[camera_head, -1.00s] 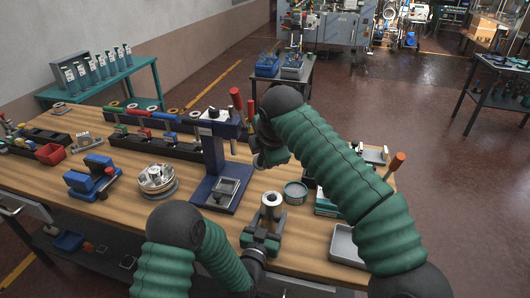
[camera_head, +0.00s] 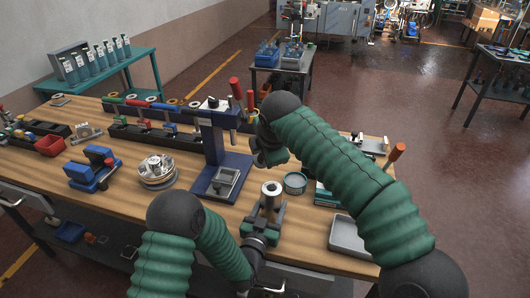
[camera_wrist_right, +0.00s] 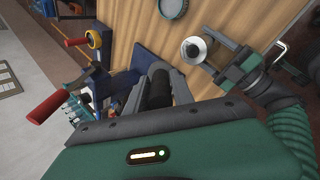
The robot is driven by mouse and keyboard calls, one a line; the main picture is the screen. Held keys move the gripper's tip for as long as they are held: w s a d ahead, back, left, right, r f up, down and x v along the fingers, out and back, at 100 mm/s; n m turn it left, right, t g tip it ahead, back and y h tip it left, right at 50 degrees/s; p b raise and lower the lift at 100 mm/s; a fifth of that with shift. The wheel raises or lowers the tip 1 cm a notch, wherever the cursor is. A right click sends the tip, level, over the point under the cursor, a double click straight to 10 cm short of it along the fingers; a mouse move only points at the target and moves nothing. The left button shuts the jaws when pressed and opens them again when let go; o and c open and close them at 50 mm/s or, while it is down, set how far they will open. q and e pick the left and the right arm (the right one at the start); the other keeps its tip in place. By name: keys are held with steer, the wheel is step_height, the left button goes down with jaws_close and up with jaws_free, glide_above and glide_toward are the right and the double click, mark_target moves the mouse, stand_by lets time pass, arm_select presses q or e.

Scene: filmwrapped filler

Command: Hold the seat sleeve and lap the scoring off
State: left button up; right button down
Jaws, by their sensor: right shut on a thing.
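The seat sleeve (camera_head: 271,188) is a short bright metal cylinder with a dark bore, upright over the front of the bench. It also shows from above in the right wrist view (camera_wrist_right: 193,49). My left gripper (camera_head: 266,214) reaches it from the front, its jaws closed around the sleeve's lower part. My right gripper (camera_head: 268,157) is behind and above the sleeve, apart from it. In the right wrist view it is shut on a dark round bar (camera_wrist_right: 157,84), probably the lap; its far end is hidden. The sleeve's inner surface is too small to judge for scoring.
A blue press stand (camera_head: 214,150) rises just left of my right gripper. A round tin (camera_head: 295,183) sits right of the sleeve, and a grey tray (camera_head: 348,237) at the front right. A round metal fixture (camera_head: 157,172) and a blue vise (camera_head: 94,170) stand left.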

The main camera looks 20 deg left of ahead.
steer(key=shift+f, duration=3)
steer(key=shift+d+f, duration=0.4)
steer(key=shift+f, duration=0.25)
steer(key=shift+d, duration=2.65)
steer(key=shift+a, duration=2.9)
steer(key=shift+a+r, duration=0.15)
steer(key=shift+a, duration=0.05)
steer(key=shift+r, duration=3.85)
steer(key=shift+f, duration=0.3)
